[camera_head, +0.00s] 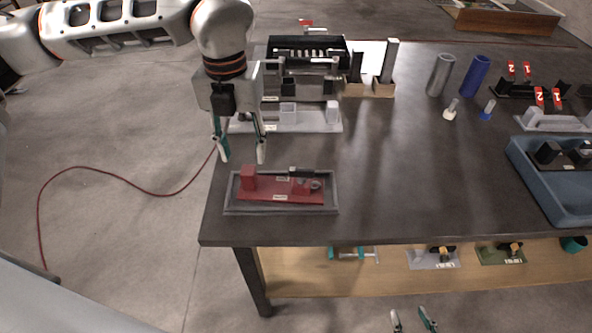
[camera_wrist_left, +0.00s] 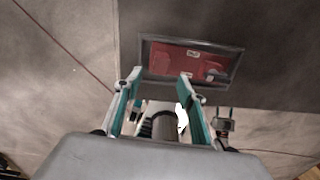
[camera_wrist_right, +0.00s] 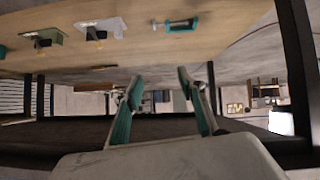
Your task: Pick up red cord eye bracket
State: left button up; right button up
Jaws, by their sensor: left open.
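The red bracket (camera_head: 280,191) lies in a shallow grey tray (camera_head: 230,210) at the table's front left corner. It has a flat red base, a raised block at its left end and a dark round part at its right. It also shows in the left wrist view (camera_wrist_left: 178,64), beyond the fingertips. My left gripper (camera_head: 242,161) is open and empty, pointing down above and behind the tray's left part. It is apart from the bracket. My right gripper (camera_head: 412,318) is open and empty, low in front of the table; the right wrist view shows its spread fingers (camera_wrist_right: 158,78).
Behind the tray stand a grey fixture (camera_head: 300,120) and a black rack (camera_head: 300,45). Two cylinders, a blue bin (camera_head: 530,185) and red-tagged parts are at the right. The table's middle is clear. A lower wooden shelf (camera_head: 390,275) holds several small brackets. A red cord (camera_head: 130,180) trails across the floor.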

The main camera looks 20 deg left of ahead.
aim_at(248, 169)
pick_arm(q)
jog(key=shift+w, duration=0.3)
jog(key=shift+f, duration=0.15)
jog(key=shift+s+a+f, duration=0.1)
jog(key=shift+s+f, duration=0.05)
jog(key=shift+f, duration=3.55)
jog(key=shift+r, duration=0.1)
grip_shut()
